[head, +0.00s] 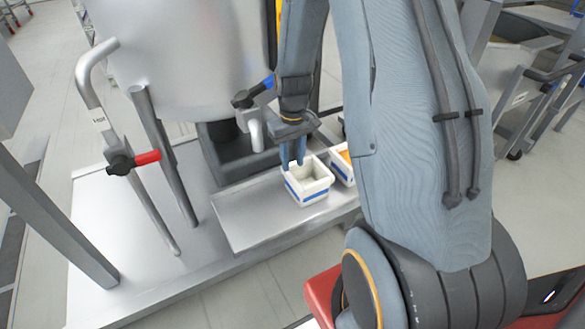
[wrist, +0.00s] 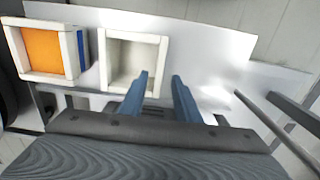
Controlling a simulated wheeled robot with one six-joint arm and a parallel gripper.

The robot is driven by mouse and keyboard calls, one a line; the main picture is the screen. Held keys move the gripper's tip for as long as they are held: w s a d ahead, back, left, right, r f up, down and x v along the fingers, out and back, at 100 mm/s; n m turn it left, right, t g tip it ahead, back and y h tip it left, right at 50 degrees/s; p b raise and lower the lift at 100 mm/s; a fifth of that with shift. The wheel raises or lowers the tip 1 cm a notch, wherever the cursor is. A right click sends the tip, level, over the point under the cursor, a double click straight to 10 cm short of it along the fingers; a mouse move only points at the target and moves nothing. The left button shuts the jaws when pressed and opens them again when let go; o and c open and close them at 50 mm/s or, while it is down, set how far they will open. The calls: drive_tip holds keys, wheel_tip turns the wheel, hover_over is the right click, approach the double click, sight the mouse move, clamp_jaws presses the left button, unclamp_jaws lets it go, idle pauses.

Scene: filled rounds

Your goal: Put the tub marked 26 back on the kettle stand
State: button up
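A white tub (head: 308,181) with blue bands and a pale, empty-looking inside stands on the metal shelf below the kettle. It also shows in the wrist view (wrist: 133,61). I cannot read a number on it. My gripper (head: 293,160) points down at the tub's far left rim in the head view. In the wrist view my gripper (wrist: 161,76) has its two blue fingers apart. The left finger overlaps the tub's near right part and the right finger is outside it; I cannot tell whether they touch. The kettle stand's flat metal shelf (head: 250,220) is bare left of the tub.
A second white tub with orange contents (head: 341,165) stands right beside the first, partly behind my arm; it shows in the wrist view (wrist: 45,52). The big steel kettle (head: 180,55), a red-handled pipe (head: 135,162) and a blue-handled valve (head: 255,92) stand close by.

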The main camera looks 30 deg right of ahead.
drive_tip(key=shift+a+r, duration=0.15)
drive_tip(key=shift+r, duration=0.3)
drive_tip(key=s+a+r+n, duration=0.1)
drive_tip(key=s+a+r, duration=1.1)
drive_tip(key=a+r, duration=0.35)
drive_tip(key=s+a+r, duration=0.2)
drive_tip(key=s, duration=0.3)
drive_tip(key=s+a+r+n, duration=0.1)
drive_tip(key=s+a+r, duration=0.1)
drive_tip(key=s, duration=0.3)
drive_tip(key=shift+s+y, duration=0.15)
drive_tip(key=shift+y, duration=0.15)
drive_tip(key=d+r+m+p, duration=0.2)
drive_tip(key=d+r+p, duration=0.5)
drive_tip(key=p, duration=0.7)
drive_tip(key=shift+d+r+p, duration=0.3)
drive_tip(key=shift+d+p, duration=0.05)
drive_tip(key=shift+d, duration=0.25)
